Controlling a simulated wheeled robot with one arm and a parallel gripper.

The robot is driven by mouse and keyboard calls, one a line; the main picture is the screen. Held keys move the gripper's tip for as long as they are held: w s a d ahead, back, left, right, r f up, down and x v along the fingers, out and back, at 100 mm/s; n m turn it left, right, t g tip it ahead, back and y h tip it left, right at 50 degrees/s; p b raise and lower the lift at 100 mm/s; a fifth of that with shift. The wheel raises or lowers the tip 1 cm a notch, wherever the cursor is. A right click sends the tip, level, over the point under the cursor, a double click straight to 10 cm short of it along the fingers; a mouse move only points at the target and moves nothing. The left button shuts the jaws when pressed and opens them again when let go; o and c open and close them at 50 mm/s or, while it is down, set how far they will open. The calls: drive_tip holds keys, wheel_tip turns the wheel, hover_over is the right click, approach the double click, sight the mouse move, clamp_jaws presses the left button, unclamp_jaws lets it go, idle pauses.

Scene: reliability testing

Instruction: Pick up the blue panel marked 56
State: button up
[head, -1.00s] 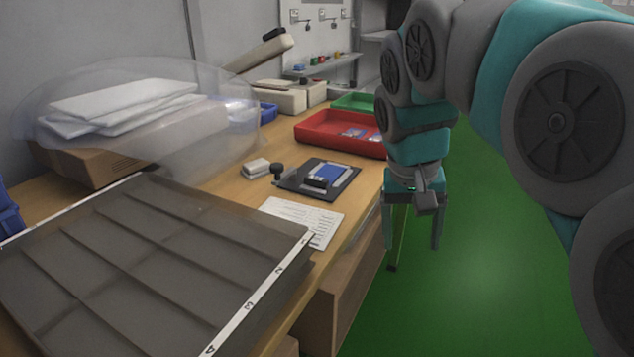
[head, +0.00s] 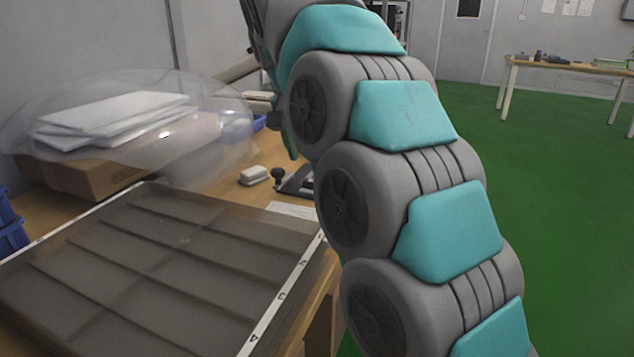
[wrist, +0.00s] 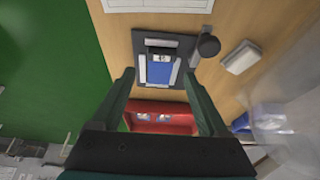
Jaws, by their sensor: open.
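In the wrist view a blue panel (wrist: 160,72) lies in a black fixture (wrist: 178,46) on the wooden table; any number on it is too small to read. My gripper (wrist: 158,76) is open and empty, its two fingers either side of the panel in the picture, apparently above it. Behind it is a red tray (wrist: 158,107) with small blue-and-white pieces (wrist: 140,117) in it, also unreadable. In the head view my arm hides the panel and the red tray; only the left edge of the fixture (head: 297,184) shows.
A black knob (wrist: 208,45) stands beside the fixture. A pale block (wrist: 241,56) lies nearby. White paper (wrist: 158,5) is on the table. A large compartment tray (head: 150,270) fills the near left table. A clear dome-like cover (head: 130,120) surrounds white sheets (head: 110,118) on a box.

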sight(313, 182)
drive_tip(key=shift+p+x, duration=0.3)
drive_tip(key=shift+x, duration=3.15)
drive_tip(key=shift+a, duration=0.15)
drive_tip(key=shift+c, duration=0.4)
drive_tip(key=c, duration=1)
